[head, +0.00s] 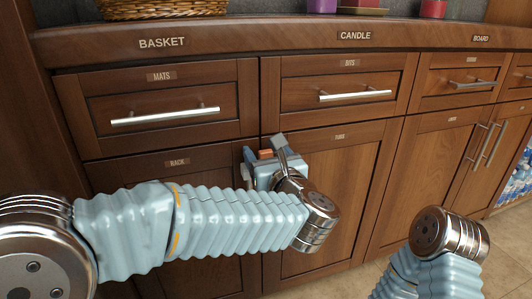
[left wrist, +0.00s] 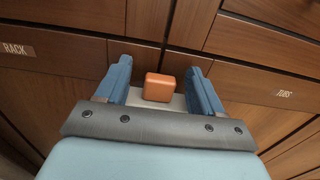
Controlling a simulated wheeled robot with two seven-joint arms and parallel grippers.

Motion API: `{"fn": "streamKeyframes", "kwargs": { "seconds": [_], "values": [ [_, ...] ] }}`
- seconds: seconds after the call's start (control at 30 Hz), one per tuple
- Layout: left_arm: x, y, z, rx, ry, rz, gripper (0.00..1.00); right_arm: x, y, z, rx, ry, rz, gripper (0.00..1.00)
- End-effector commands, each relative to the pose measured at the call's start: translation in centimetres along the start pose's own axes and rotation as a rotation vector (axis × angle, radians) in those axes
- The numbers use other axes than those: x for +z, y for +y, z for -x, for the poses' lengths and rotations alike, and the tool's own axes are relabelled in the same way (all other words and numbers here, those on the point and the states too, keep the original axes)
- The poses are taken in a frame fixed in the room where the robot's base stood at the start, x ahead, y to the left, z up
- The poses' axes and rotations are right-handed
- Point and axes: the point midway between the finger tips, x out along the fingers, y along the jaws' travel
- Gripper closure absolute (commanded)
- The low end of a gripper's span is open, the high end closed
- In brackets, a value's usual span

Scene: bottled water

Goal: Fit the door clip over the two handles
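My left gripper (head: 263,155) is in front of the seam between the "RACK" and "TUBS" doors, and its fingers point at the doors. In the left wrist view the two blue fingers (left wrist: 163,80) are parted wide. A small orange block (left wrist: 159,87), which seems to be the door clip, is between them, with a gap visible on each side. The block also shows in the head view (head: 265,154). I cannot tell whether it sits on handles; any handles at this seam are hidden. My right gripper is out of view; only part of that arm shows.
Drawers with horizontal bar handles, "MATS" (head: 165,115) and "BITS" (head: 355,95), are above the doors. Two vertical handles (head: 485,145) sit close together on doors at the right. A wooden counter (head: 250,40) overhangs, bearing a basket (head: 162,8). Tiled floor shows at lower right.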

Motion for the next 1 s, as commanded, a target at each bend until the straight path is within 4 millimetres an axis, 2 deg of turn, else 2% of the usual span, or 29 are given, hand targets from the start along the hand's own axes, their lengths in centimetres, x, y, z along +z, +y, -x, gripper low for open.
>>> {"fn": "streamKeyframes", "kwargs": {
  "seconds": [0.23,0.37,0.73,0.9,1.0],
  "values": [
    [0.0,0.0,0.2,0.0,0.0,0.0,0.33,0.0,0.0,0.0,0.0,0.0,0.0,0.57],
    [0.1,-0.1,1.5,-0.002,0.0,0.001,0.33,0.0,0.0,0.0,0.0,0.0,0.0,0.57],
    [0.0,-0.1,10.2,-0.004,-0.001,0.0,0.33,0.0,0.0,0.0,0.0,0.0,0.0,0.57],
    [0.0,0.0,12.8,-0.001,0.0,0.0,0.33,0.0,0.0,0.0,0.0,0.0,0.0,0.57],
    [0.0,0.0,13.6,-0.001,0.0,0.001,0.33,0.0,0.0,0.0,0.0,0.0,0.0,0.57]
  ]
}}
